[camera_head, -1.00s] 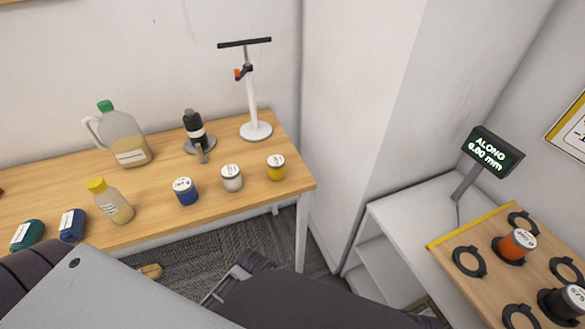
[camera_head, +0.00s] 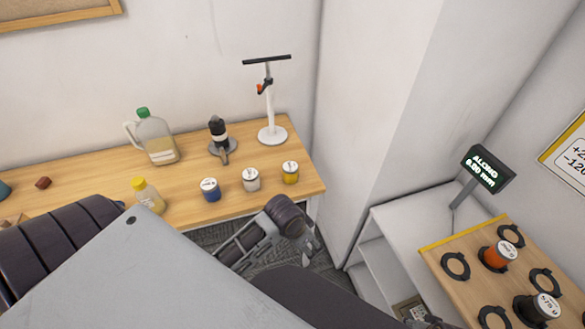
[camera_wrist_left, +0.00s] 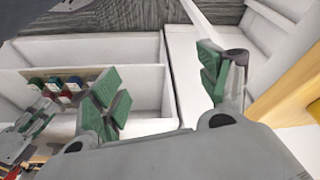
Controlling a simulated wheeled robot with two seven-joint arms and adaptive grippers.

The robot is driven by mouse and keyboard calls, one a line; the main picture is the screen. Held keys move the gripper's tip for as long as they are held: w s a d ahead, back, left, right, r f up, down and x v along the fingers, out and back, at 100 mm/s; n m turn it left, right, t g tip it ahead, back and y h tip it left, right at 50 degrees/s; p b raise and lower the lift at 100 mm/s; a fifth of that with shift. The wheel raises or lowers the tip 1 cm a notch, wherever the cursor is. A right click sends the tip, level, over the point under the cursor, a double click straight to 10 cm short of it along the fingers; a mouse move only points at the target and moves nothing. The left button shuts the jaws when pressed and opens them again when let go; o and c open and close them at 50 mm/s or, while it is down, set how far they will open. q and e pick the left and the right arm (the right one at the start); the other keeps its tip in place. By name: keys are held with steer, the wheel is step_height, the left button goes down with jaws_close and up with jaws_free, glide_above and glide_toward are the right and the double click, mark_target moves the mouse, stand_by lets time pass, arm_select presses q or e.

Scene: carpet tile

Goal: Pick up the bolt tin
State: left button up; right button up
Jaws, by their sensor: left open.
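Several small tins with white lids are in the head view, but their labels are too small to read, so I cannot tell which is the bolt tin. A blue tin (camera_head: 210,191), a white tin (camera_head: 251,180) and a yellow tin (camera_head: 290,173) stand in a row on the wooden table. An orange tin (camera_head: 498,256) and a black tin (camera_head: 540,310) stand on the ringed board at right. My left gripper (camera_head: 312,248) is open and empty past the table's front edge. Its green-padded fingers show apart in the left wrist view (camera_wrist_left: 165,90). A grey mechanism at that view's left edge may be my right gripper (camera_wrist_left: 28,130).
The board (camera_head: 450,296) has empty black rings. A display (camera_head: 487,169) stands behind it. White shelving is below.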

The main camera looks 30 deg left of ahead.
arm_select(q)
step_height(320, 180, up, 5)
steer(key=w+d+m+p, duration=0.1)
steer(key=w+d+m, duration=0.1)
steer(key=w, duration=0.1)
arm_select(e)
steer(key=s+d+f+g+p, duration=0.1)
steer(key=s+f, duration=0.3)
steer(key=f, duration=0.7)
steer(key=s+d+f, duration=0.1)
steer(key=s+f, duration=0.2)
steer(key=f, duration=0.8)
arm_select(q)
steer(key=m+g+y, duration=0.2)
steer(key=m+g, duration=0.1)
steer(key=m, duration=0.1)
glide_toward(292, 165)
steer(key=shift+w, duration=0.1)
arm_select(e)
steer(key=s+d+f, duration=0.4)
steer(key=s+f, duration=1)
steer(key=s, duration=0.4)
steer(key=shift+s+d+f+g, duration=0.2)
steer(key=shift+s+g, duration=0.15)
steer(key=shift+g, duration=0.05)
arm_select(q)
steer(key=shift+f, duration=4.3)
arm_select(e)
steer(key=shift+n, duration=0.3)
